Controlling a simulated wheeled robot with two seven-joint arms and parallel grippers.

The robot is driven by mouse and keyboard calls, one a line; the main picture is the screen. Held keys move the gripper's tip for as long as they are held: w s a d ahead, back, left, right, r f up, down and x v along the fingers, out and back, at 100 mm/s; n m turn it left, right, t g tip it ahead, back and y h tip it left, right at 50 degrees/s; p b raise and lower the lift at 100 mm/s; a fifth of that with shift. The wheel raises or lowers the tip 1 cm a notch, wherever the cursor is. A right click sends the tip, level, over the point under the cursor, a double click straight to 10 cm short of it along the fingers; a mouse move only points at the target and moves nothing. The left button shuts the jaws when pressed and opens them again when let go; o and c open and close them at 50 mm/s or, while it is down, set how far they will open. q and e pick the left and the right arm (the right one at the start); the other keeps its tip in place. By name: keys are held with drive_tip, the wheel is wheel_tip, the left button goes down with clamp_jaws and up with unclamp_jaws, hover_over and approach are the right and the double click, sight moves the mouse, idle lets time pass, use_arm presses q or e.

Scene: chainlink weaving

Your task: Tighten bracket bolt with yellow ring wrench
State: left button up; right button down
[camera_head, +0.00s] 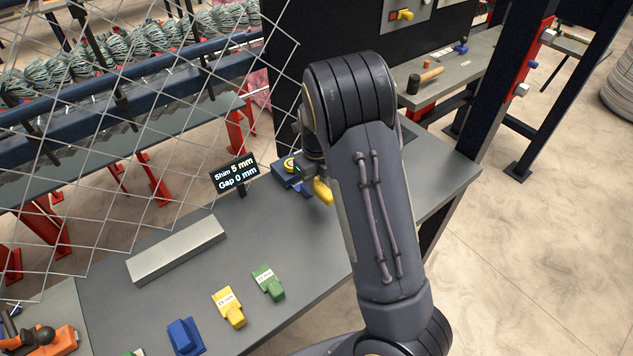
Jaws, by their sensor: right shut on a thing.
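My right arm comes up through the middle of the view and bends down over the grey bench. My right gripper (311,181) is largely hidden behind my own arm link. It is shut on the yellow wrench (323,192), whose handle end sticks out below the jaws. A dark blue bracket (284,176) sits just left of the gripper. A yellow ring (290,165) shows at its top. I cannot tell whether the ring sits around the bolt, and the bolt itself is not clear. My left gripper is not in view.
A small display (234,174) reads "Shim 5 mm, Gap 0 mm". A grey bar (177,249) and labelled yellow (229,307), green (268,282) and blue (185,337) blocks lie on the bench (290,235). Wire mesh (130,110) stands at left.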

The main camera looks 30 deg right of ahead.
drive_tip(key=shift+r, duration=3.4)
drive_tip(key=shift+d, duration=0.1)
drive_tip(key=w+d+n, duration=0.5)
drive_tip(key=d+n, duration=0.3)
drive_tip(key=n, duration=0.2)
drive_tip(key=shift+w+d+n, duration=0.2)
drive_tip(key=shift+w+n, duration=0.1)
drive_tip(key=shift+n, duration=0.1)
drive_tip(key=shift+a, duration=0.1)
